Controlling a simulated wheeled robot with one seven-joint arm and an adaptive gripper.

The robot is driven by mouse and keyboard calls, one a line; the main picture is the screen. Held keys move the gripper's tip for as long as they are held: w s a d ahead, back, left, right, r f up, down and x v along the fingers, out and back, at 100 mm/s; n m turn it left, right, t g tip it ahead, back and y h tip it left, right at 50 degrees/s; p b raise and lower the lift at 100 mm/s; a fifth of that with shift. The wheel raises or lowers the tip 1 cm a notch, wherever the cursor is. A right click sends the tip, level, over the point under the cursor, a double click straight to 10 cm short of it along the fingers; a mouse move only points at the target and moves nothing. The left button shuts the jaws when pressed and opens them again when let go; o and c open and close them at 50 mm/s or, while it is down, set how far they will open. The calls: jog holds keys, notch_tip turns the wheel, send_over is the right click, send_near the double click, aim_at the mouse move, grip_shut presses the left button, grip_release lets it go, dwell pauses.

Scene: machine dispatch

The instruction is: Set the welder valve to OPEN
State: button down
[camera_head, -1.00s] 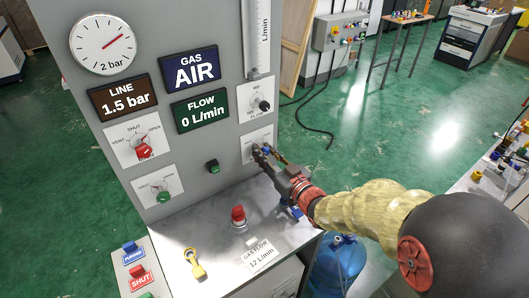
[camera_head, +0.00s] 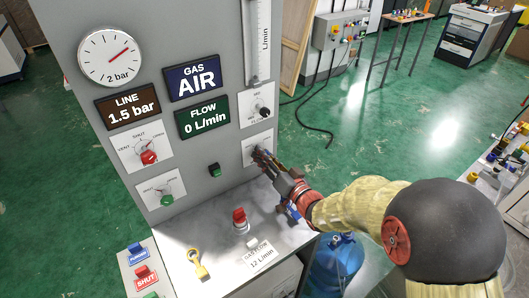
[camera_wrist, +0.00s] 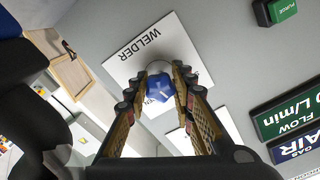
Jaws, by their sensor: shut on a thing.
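The welder valve is a blue knob (camera_wrist: 160,87) on a white plate (camera_wrist: 120,66) lettered WELDER in the wrist view. My gripper (camera_wrist: 160,82) is closed around the knob, with one finger on each side. In the head view my gripper (camera_head: 262,154) reaches the white plate (camera_head: 249,156) at the lower right of the grey panel. It hides the knob and most of the plate markings there, and I cannot read the knob's setting.
A red knob (camera_head: 148,157) on a VENT/SHUT/OPEN plate and a green knob (camera_head: 167,199) sit left on the panel. A black knob (camera_head: 264,112) is just above my gripper. A red button (camera_head: 239,215) and yellow key-like tag (camera_head: 198,264) are on the ledge below.

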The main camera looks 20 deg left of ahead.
jog(key=m+p, duration=0.3)
jog(key=m, duration=0.2)
jog(key=shift+r+m, duration=0.1)
jog(key=shift+m, duration=0.2)
jog(key=m+p, duration=0.2)
jog(key=m, duration=0.3)
jog(key=shift+m+p, duration=0.4)
jog(key=shift+m, duration=0.3)
jog(key=c, duration=1.6)
grip_release()
jog(key=shift+o, duration=0.6)
jog(key=v, duration=1.2)
